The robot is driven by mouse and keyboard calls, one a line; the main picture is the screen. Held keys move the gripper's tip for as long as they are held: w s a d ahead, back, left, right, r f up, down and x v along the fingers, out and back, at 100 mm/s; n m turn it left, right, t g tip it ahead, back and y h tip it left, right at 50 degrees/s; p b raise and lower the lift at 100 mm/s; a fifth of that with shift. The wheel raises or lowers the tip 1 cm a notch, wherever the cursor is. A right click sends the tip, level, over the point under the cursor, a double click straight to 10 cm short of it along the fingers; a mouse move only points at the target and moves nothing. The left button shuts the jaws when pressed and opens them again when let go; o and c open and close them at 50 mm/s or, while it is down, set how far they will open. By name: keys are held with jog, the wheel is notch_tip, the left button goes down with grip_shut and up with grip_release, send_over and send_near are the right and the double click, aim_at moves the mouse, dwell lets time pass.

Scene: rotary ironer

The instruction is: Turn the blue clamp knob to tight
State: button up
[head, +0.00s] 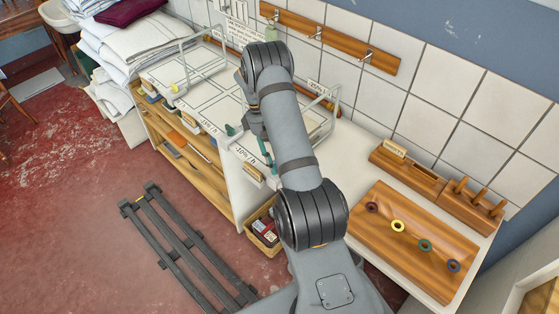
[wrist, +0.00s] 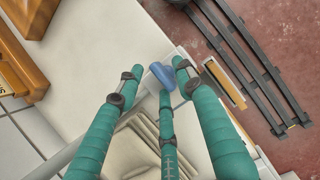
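The blue clamp knob (wrist: 163,76) shows in the wrist view on a pale metal bar at the edge of the white worktop. My gripper (wrist: 158,76) has three teal fingers spread around the knob, one left, one right and one below it in the picture. Gaps show between the knob and the side fingertips; whether the lower finger touches it I cannot tell. In the head view my gripper (head: 266,150) is mostly hidden behind my arm, with a teal finger showing beside the frame. The knob is not visible there, and I can read no tight mark.
Labelled wire frames (head: 322,112) stand on the worktop. A wooden board (head: 375,245) with coloured rings and a peg block (head: 472,205) lie to the right. Folded linen (head: 120,45) is piled at left. A dark slatted rack (head: 185,250) is on the red floor.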

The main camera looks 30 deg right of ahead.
jog(key=v, duration=1.2)
jog(key=shift+f, duration=0.15)
jog(key=x, duration=1.2)
